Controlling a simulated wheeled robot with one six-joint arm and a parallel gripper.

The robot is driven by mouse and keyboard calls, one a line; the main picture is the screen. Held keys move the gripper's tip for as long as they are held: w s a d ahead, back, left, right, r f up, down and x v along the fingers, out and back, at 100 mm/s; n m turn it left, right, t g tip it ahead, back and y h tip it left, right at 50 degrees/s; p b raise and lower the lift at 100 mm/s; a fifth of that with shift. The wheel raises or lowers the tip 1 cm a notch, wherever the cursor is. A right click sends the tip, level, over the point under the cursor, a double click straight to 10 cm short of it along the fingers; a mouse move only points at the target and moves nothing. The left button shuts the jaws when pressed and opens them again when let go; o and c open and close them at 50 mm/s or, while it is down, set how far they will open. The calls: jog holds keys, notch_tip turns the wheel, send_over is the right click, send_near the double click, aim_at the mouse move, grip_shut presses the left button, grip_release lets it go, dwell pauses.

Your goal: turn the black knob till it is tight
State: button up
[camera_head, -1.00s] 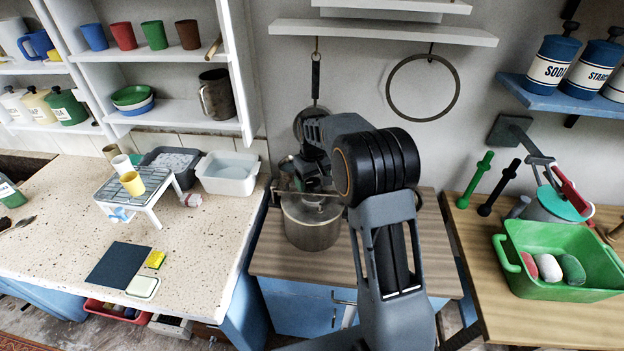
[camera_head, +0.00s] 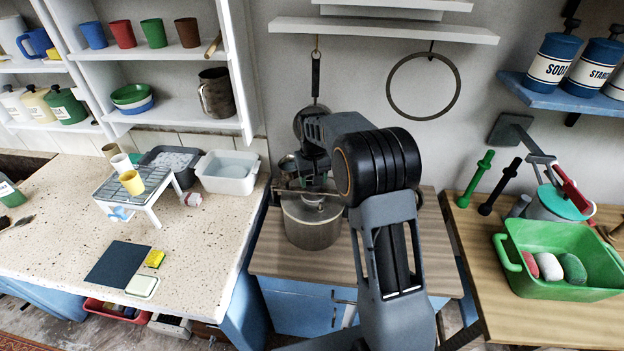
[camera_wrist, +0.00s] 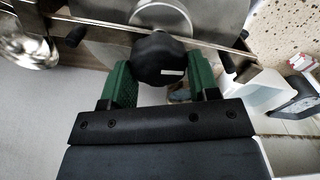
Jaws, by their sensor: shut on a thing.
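The black knob (camera_wrist: 158,58) is in the wrist view, between the two green fingers of my gripper (camera_wrist: 160,72). The fingers are shut on its sides. A pale mark shows on the knob's near face. The knob sits by a metal bar (camera_wrist: 100,35) that runs across a round metal lid. In the head view the steel pot (camera_head: 310,228) stands on the wooden counter, under my wrist. My arm hides much of the lid there, and I cannot make out the knob clearly.
A speckled worktop (camera_head: 195,260) on the left holds a wire rack (camera_head: 118,186) and a white basin (camera_head: 228,172). A green tub (camera_head: 540,280) stands on the right counter. A pan hangs on the wall behind the pot. The counter right of the pot is partly behind my arm.

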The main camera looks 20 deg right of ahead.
jog(key=shift+m, duration=0.9)
jog(key=o, duration=0.9)
notch_tip(320, 180, up, 14)
jog(key=shift+f+b, duration=0.1)
jog(key=shift+b, duration=0.5)
